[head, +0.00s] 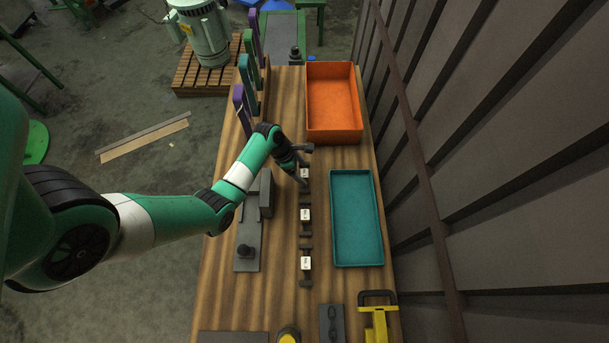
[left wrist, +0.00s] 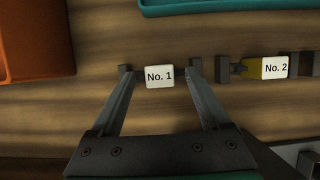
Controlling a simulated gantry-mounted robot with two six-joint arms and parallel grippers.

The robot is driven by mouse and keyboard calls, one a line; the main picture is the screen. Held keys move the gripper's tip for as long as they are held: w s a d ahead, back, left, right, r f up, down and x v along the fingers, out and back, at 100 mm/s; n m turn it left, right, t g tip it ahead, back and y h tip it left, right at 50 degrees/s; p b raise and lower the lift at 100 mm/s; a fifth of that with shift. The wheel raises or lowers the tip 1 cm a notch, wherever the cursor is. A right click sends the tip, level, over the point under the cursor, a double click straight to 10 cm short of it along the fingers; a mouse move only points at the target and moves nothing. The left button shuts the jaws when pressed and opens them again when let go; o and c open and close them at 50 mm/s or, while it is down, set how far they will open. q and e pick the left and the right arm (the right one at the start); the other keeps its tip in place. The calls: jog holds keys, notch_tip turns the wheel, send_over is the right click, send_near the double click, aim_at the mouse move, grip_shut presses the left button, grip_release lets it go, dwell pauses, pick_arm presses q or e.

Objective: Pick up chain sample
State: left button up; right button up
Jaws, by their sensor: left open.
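My left gripper (head: 302,166) is open over the far end of a row of labelled pieces on the wooden table. In the left wrist view, its two fingers (left wrist: 160,80) stand on either side of the white "No. 1" tag (left wrist: 159,77), with small dark blocks by the fingertips. Nothing is clamped between them. The "No. 2" tag (left wrist: 275,67) lies to the right, next to a yellowish piece between dark blocks. A dark plate with a chain-like shape (head: 332,322) lies at the near edge. I cannot tell for sure which piece is the chain sample. My right gripper is out of view.
An orange tray (head: 334,136) stands at the far right and a teal tray (head: 356,263) to the right of the row. A grey fixture (head: 247,258) lies left of the row. A yellow-and-black tool (head: 379,322) is at the near right. A wall runs along the right.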

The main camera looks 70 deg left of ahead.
pick_arm(q)
jog(key=shift+w+f, duration=0.1)
jog(key=shift+f, duration=0.15)
grip_shut()
jog(key=shift+r, duration=0.15)
dwell(0.4)
